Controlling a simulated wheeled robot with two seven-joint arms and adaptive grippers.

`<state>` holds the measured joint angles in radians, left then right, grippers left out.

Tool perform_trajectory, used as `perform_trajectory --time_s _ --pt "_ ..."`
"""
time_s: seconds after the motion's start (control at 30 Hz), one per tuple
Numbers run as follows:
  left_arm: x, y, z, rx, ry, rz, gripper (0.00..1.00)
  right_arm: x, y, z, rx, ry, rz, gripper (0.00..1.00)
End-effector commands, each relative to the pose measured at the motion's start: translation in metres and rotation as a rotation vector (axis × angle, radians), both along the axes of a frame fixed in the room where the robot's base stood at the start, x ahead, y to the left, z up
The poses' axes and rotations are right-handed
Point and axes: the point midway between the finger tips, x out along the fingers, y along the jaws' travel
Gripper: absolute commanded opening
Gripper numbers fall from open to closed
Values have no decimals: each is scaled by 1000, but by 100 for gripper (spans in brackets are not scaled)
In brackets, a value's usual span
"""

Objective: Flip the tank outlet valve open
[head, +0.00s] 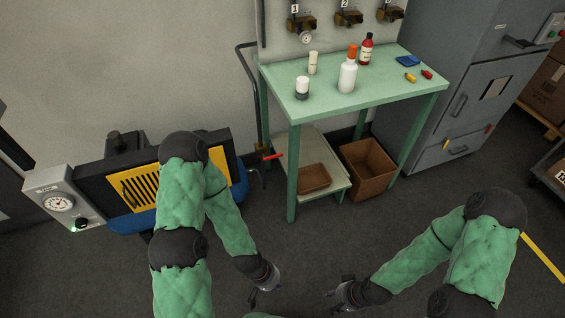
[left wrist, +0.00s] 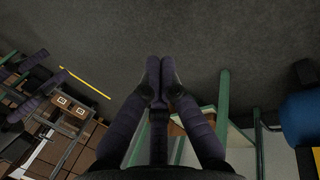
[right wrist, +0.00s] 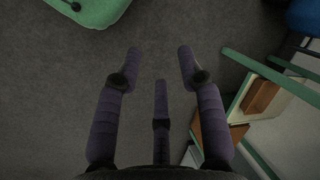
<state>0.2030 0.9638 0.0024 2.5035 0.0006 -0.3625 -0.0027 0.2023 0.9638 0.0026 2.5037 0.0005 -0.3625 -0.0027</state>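A red lever (head: 272,156) sticks out roughly level beside the right end of the blue tank (head: 239,186) of the compressor; it looks like the outlet valve's handle, but it is small and its valve body is hard to make out. The blue tank also shows at the right edge of the left wrist view (left wrist: 301,118). My left gripper (head: 253,299) is low in front of the tank, well apart from the lever; its fingertips are together with nothing seen between them. My right gripper (head: 333,298) is further right, open and empty over the floor.
A green table (head: 330,105) with bottles stands right of the tank, its front leg (head: 292,190) close to the lever. Brown bins (head: 366,170) sit beneath it. A gauge box (head: 60,203) is left of the compressor's yellow grille (head: 138,189). The floor between my grippers and the table is clear.

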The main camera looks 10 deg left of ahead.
Motion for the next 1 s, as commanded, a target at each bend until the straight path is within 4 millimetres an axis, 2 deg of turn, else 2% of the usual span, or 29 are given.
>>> perform_trajectory --time_s 0.07,0.17,0.2,0.37,0.5,0.67,0.77,0.87,0.97,1.0 --pt "0 0 0 0 0 0 0 0 0 0 0 0 0 39" --pt "1 -1 -1 -2 -2 -9 0 0 0 0 0 0 0 65" --pt "2 -2 -2 -7 -4 -25 0 0 0 0 0 0 0 69" --pt "12 -18 -14 -54 -29 -234 0 0 0 -2 0 0 0 69" --pt "24 -29 -36 -85 -62 -591 0 0 0 -6 0 -1 0 69" --pt "45 -16 -69 -37 -92 -1051 0 0 0 -9 0 -1 0 69" --pt "70 4 -89 45 -99 -1331 0 0 0 -11 0 -1 0 69" --pt "106 28 -107 167 -93 -1601 0 0 0 -13 0 -1 0 69" --pt "153 53 -119 333 -74 -1852 0 0 0 -15 0 -1 0 69" --pt "176 62 -121 410 -61 -1945 0 0 0 -16 0 -1 0 69"
